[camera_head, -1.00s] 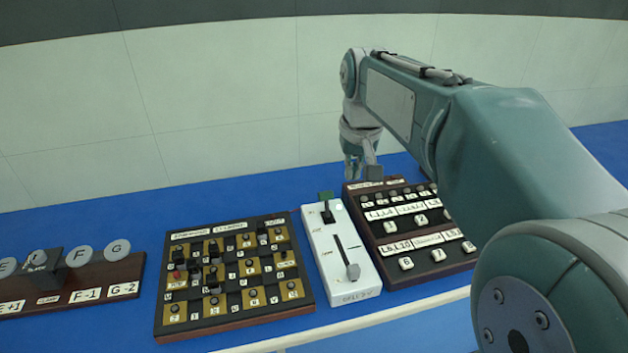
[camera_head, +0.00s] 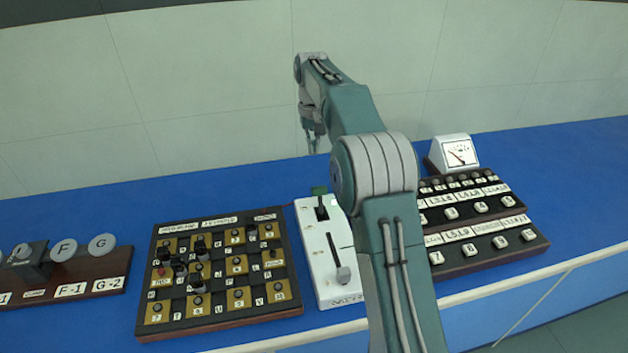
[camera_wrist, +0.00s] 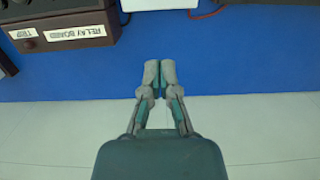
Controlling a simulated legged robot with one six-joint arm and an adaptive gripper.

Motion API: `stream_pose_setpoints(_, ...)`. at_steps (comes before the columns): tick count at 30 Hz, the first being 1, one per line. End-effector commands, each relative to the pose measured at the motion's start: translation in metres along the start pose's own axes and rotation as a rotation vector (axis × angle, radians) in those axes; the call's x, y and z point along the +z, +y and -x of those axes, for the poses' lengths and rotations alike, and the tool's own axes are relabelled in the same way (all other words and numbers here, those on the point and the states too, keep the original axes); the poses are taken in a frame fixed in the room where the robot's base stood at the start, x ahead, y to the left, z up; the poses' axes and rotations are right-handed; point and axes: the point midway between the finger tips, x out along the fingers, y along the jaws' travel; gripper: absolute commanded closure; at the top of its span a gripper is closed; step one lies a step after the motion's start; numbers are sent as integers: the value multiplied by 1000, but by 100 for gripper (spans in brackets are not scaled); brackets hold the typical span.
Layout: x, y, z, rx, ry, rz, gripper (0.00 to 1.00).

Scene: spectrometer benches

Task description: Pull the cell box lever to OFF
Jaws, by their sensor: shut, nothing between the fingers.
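The white box with levers (camera_head: 318,262), which appears to be the cell box, stands on the blue bench near the middle of the head view. A long slot runs along its top, and a grey lever knob (camera_head: 343,274) sits at the slot's near end. A small black switch (camera_head: 321,211) is at its far end. My gripper (camera_head: 313,146) is beyond the box, above the back of the bench, apart from the box and lever. In the wrist view my gripper (camera_wrist: 159,76) has its fingertips together and empty, over bare blue bench. A white edge (camera_wrist: 160,4) shows at the top there.
The relay board (camera_head: 225,325) stands left of the white box. A dark button panel (camera_head: 485,262) and a white meter (camera_head: 455,152) stand to the right. Round-knob rack (camera_head: 100,272) is far left. My arm crosses in front of the box's right side. The wall is behind.

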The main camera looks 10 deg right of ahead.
Motion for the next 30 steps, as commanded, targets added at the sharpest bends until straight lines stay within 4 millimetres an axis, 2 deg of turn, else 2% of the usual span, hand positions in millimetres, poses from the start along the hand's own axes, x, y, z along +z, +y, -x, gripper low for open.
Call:
stream_pose_setpoints(4,-5,0,-7,0,-10,0,100)
stream_pose_setpoints(14,-6,0,-8,0,-11,0,100)
stream_pose_setpoints(17,-5,0,-13,0,-14,0,100)
stream_pose_setpoints(20,-5,0,-26,0,-15,0,100)
stream_pose_setpoints(30,-4,0,-90,0,-14,0,100)
